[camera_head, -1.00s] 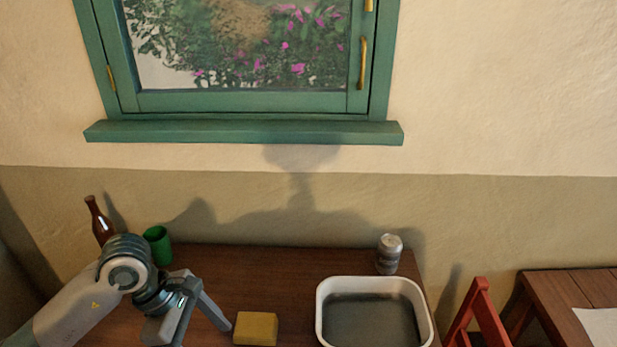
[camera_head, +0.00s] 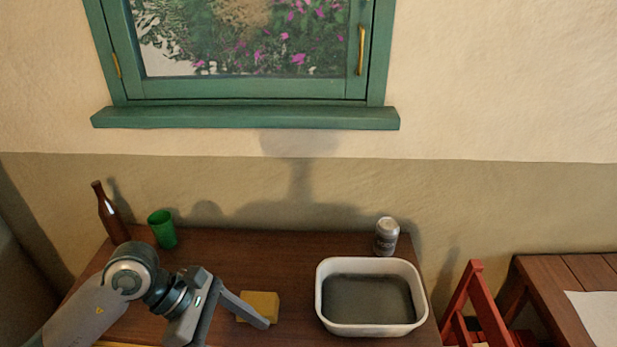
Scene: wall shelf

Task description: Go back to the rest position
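My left gripper (camera_head: 236,322) is low over the front left of the wooden table (camera_head: 262,250), pointing down and to the right. One finger reaches in front of a yellow block (camera_head: 263,305) and partly covers it. The other finger points down towards the bottom edge of the picture. The fingers are spread apart and nothing shows between them. My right gripper is not in the picture.
A brown bottle (camera_head: 110,215) and a green cup (camera_head: 162,229) stand at the table's back left. A white-rimmed tub (camera_head: 418,300) and a can (camera_head: 386,237) are at the right. A red chair (camera_head: 470,300) and second table (camera_head: 540,268) stand further right. The middle back is clear.

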